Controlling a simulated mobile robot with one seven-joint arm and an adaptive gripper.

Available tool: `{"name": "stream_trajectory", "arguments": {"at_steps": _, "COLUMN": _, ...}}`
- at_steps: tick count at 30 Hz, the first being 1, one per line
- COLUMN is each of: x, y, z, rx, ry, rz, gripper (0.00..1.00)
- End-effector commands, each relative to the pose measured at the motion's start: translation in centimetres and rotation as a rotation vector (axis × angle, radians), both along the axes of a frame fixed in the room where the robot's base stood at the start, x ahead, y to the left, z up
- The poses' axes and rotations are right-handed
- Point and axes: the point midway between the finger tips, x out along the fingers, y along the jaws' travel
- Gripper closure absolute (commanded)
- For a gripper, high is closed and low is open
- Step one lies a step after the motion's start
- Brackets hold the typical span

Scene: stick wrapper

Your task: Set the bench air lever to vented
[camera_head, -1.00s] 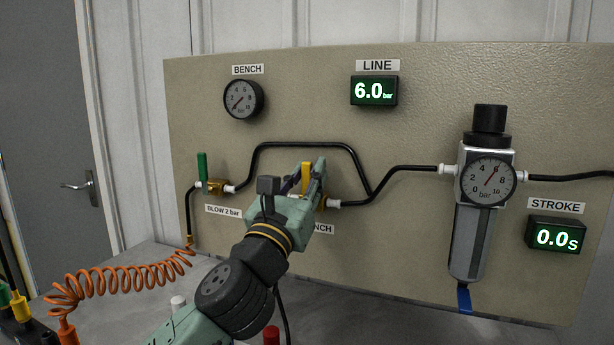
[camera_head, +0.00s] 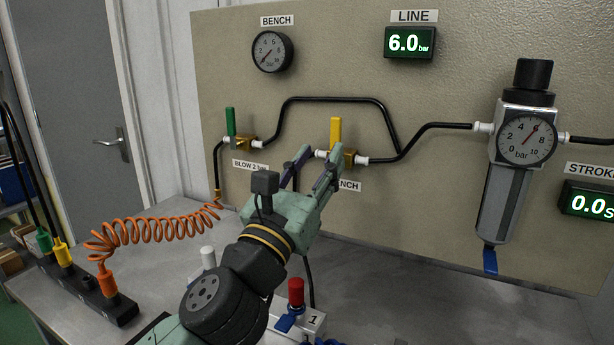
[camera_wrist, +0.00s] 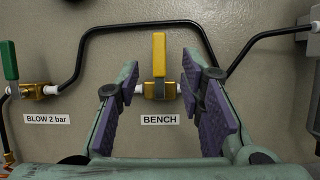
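The yellow bench air lever (camera_head: 335,131) stands upright on its brass valve (camera_head: 349,158), above the partly hidden BENCH label. In the wrist view the yellow lever (camera_wrist: 158,55) points up, with the BENCH label (camera_wrist: 160,120) below it. My gripper (camera_head: 316,160) is open and empty in front of the valve, with its fingers just below the lever. In the wrist view the fingers of my gripper (camera_wrist: 160,82) stand apart to the left and right of the lever's valve, and neither clearly touches the lever. The bench gauge (camera_head: 272,51) has its needle near zero.
A green lever (camera_head: 230,121) stands upright on the BLOW 2 bar valve to the left. Black tubing arches between the valves. A regulator (camera_head: 515,150) hangs at the right. An orange coiled hose (camera_head: 150,231) and a red-topped part (camera_head: 296,292) are on the bench below.

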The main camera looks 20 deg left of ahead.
Motion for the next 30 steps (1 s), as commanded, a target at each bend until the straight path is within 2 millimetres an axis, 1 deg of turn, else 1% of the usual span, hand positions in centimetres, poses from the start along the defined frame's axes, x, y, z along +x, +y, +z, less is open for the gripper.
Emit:
{"name": "stream_trajectory", "arguments": {"at_steps": 1, "x": -0.9, "y": 0.2, "z": -0.4, "rx": -0.001, "ry": 0.000, "rz": 0.004, "gripper": 0.65}}
{"name": "stream_trajectory", "arguments": {"at_steps": 3, "x": -1.8, "y": 0.2, "z": -0.7, "rx": 0.000, "ry": 0.000, "rz": 0.004, "gripper": 0.65}}
{"name": "stream_trajectory", "arguments": {"at_steps": 9, "x": -3.2, "y": 0.3, "z": -1.3, "rx": 0.002, "ry": -0.001, "rz": 0.000, "gripper": 0.65}}
{"name": "stream_trajectory", "arguments": {"at_steps": 15, "x": -3.5, "y": 0.2, "z": -1.4, "rx": 0.000, "ry": 0.000, "rz": -0.003, "gripper": 0.65}}
{"name": "stream_trajectory", "arguments": {"at_steps": 30, "x": -3.5, "y": 0.2, "z": -1.4, "rx": 0.001, "ry": 0.000, "rz": -0.003, "gripper": 0.65}}
